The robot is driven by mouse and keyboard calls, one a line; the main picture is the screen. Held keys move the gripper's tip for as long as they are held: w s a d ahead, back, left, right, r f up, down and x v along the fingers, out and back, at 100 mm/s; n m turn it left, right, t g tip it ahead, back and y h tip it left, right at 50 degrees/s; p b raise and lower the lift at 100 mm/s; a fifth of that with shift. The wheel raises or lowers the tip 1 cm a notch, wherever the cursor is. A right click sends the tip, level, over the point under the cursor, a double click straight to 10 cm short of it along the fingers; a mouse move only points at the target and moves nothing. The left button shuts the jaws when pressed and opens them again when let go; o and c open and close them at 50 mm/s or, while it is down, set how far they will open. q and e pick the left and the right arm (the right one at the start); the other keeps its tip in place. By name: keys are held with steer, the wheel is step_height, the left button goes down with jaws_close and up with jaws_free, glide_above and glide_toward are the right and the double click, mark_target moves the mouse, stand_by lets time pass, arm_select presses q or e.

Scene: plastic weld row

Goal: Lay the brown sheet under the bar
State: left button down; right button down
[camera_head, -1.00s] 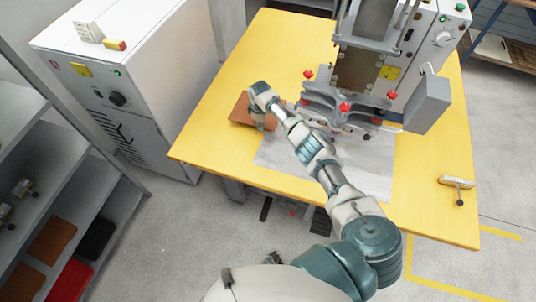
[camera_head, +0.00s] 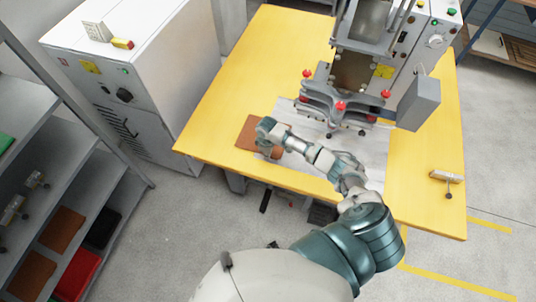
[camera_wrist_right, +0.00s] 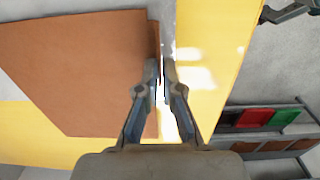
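The brown sheet (camera_head: 246,133) is at the left edge of the pale grey area on the yellow table, left of the welding press. My right gripper (camera_head: 266,134) is at its right part. In the right wrist view the sheet (camera_wrist_right: 85,70) fills the left side, and the fingers (camera_wrist_right: 161,75) are close together at its edge, one over it; they look shut on it. The grey bar (camera_head: 335,106) of the press, with red knobs, stands right of the sheet and apart from it. Whether the sheet lies flat is hard to tell. My left gripper is out of view.
The yellow table (camera_head: 215,110) is clear left of the sheet. A small clamp-like tool (camera_head: 447,177) lies at the right. A white cabinet (camera_head: 140,75) stands at the left. A shelf (camera_head: 110,190) holds brown, black, red and green sheets.

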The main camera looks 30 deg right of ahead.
steer(key=shift+f, duration=0.3)
steer(key=shift+d, duration=0.3)
steer(key=c, duration=1.3)
jaws_free()
steer(key=shift+d+f, duration=0.2)
steer(key=shift+d, duration=0.25)
steer(key=shift+a+r, duration=0.15)
steer(key=shift+a, duration=0.4)
step_height(320, 180, up, 12)
steer(key=shift+r+p, duration=0.1)
steer(key=shift+p, duration=0.35)
steer(key=shift+s+d+f, duration=0.1)
steer(key=shift+d+f, duration=0.1)
